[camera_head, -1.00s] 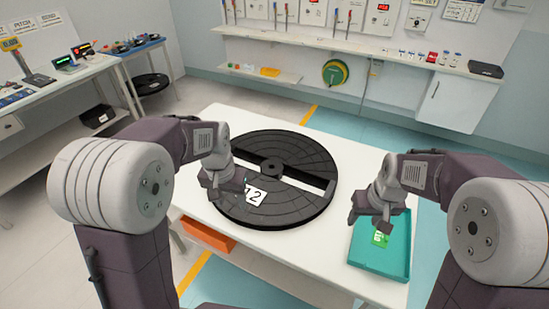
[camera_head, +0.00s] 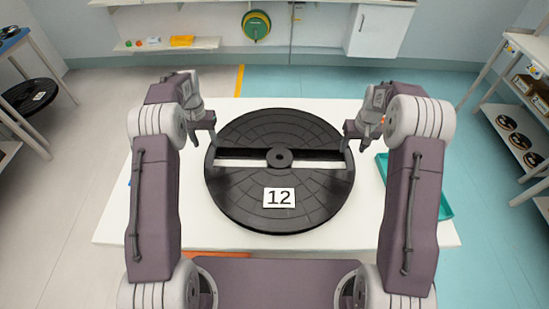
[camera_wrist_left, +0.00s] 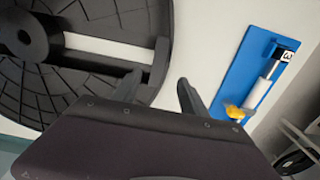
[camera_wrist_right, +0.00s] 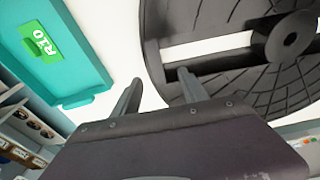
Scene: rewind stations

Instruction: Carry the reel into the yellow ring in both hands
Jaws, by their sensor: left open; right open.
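The reel, a large black disc (camera_head: 280,215) with a white "12" label, lies flat on the white table. It has a round hub and a slot across its middle. My left gripper (camera_head: 207,136) is open at the reel's left edge. In the left wrist view, its fingers (camera_wrist_left: 158,88) stand apart by the rim. My right gripper (camera_head: 353,136) is open at the right edge, and its fingers (camera_wrist_right: 160,86) stand apart by the rim in the right wrist view. Neither holds the reel; I cannot tell whether they touch it. No yellow ring can be made out.
A teal tray (camera_head: 445,208) with a green label lies right of the reel, partly behind my right arm. A blue board (camera_wrist_left: 247,75) with a small tool lies at the left. Shelves (camera_head: 505,118) stand at the right. White table (camera_head: 125,228) shows around the reel.

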